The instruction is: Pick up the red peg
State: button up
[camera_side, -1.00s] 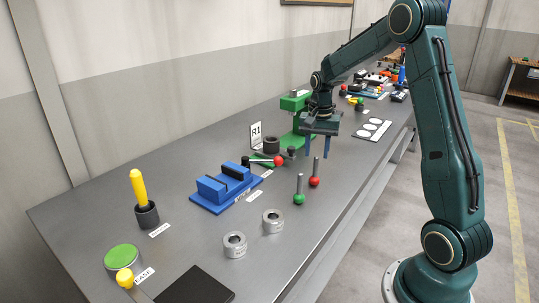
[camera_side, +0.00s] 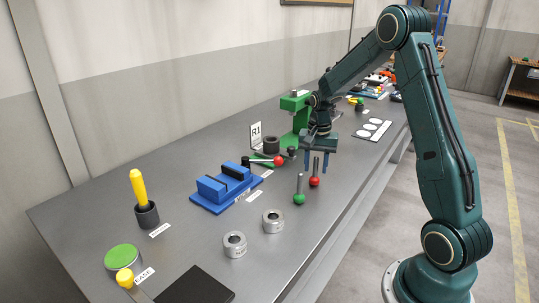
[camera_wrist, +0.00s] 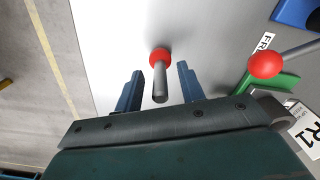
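The red peg (camera_side: 315,181) stands upright on the grey table, a grey shaft on a red ball base. In the wrist view the red peg (camera_wrist: 160,62) shows its ball above and its shaft pointing toward my gripper, between the two finger lines. My gripper (camera_side: 318,165) is open, with its blue fingers pointing down over and around the top of the peg's shaft. In the wrist view my gripper (camera_wrist: 159,84) shows a gap on both sides of the shaft. Whether the fingers reach the shaft's height is hard to tell.
A green-ball peg (camera_side: 299,198) stands close by, front left. A blue vise (camera_side: 215,190), a red-ended lever (camera_side: 278,161) and a green press (camera_side: 296,103) lie to the left and behind. Two metal rings (camera_side: 273,221) sit in front. The right table edge is near.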

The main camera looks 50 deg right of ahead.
grip_shut()
jog(key=shift+r, duration=0.2)
dwell(0.3)
notch_tip(320, 180, up, 20)
jog(key=shift+f, duration=0.15)
dwell(0.5)
dwell(0.4)
